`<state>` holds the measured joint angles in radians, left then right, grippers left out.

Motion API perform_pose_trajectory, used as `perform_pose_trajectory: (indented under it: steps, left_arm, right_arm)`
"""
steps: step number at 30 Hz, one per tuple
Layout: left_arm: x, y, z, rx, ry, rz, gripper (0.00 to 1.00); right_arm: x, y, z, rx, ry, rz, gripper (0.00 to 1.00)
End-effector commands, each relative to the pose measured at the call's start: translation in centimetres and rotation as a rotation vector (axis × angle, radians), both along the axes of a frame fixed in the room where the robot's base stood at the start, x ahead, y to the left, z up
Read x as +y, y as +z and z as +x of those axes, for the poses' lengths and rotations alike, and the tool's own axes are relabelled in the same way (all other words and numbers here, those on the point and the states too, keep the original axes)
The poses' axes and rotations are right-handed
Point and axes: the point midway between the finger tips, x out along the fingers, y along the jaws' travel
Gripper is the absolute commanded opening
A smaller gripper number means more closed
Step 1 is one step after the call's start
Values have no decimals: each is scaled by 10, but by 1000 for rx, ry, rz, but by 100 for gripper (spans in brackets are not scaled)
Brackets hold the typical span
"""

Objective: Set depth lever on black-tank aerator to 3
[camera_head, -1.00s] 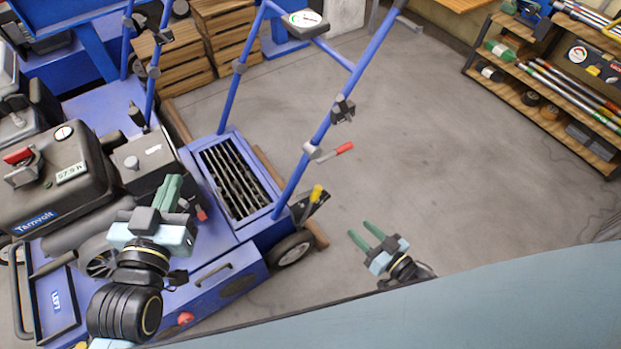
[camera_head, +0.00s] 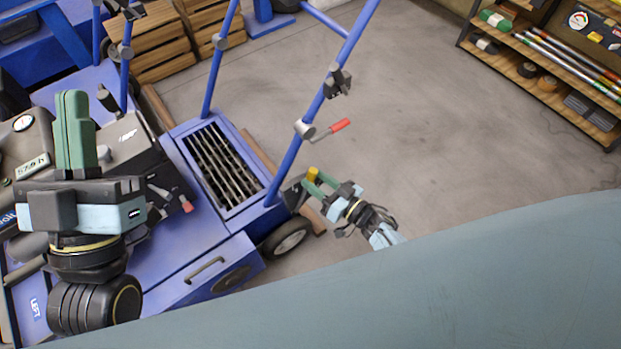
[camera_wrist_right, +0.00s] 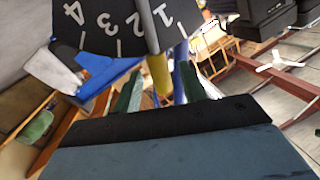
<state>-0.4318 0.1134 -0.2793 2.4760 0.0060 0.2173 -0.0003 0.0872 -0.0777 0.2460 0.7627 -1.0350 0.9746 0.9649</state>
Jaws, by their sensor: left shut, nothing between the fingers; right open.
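The aerator with the dark tank (camera_head: 35,145) stands at the left of the head view. Its depth lever has a yellow knob (camera_head: 314,173), at the machine's right rear corner. The right wrist view shows the knob (camera_wrist_right: 159,73) and the black scale plate (camera_wrist_right: 100,22) with white figures 1 to 4. The lever lies near 1 and 2; its exact mark is unclear. My right gripper (camera_head: 316,183) is open, its green fingers to either side of the knob in the wrist view; contact is unclear. My left gripper (camera_head: 73,95) is shut and empty, in front of the tank.
A blue handlebar post (camera_head: 318,100) with a red-tipped lever (camera_head: 340,125) rises just beyond my right gripper. A wheel (camera_head: 287,240) is below it. Shelves (camera_head: 540,75) stand far right. The floor (camera_head: 440,140) between is clear.

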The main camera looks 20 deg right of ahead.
Motion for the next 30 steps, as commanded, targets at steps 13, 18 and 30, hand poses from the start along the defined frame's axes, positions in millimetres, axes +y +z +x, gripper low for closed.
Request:
perform_pose_trajectory:
  steps: [13, 18, 30]
  left_arm:
    - [3, 7, -12, -131, 1, -39, 0]
    - [3, 7, -12, -130, 1, -39, 0]
    - [3, 7, -12, -128, 1, -39, 0]
  right_arm:
    - [14, 0, 22, 1, 0, 0, 42]
    - [14, 0, 22, 1, 0, 0, 40]
    - [14, 0, 22, 1, 0, 0, 0]
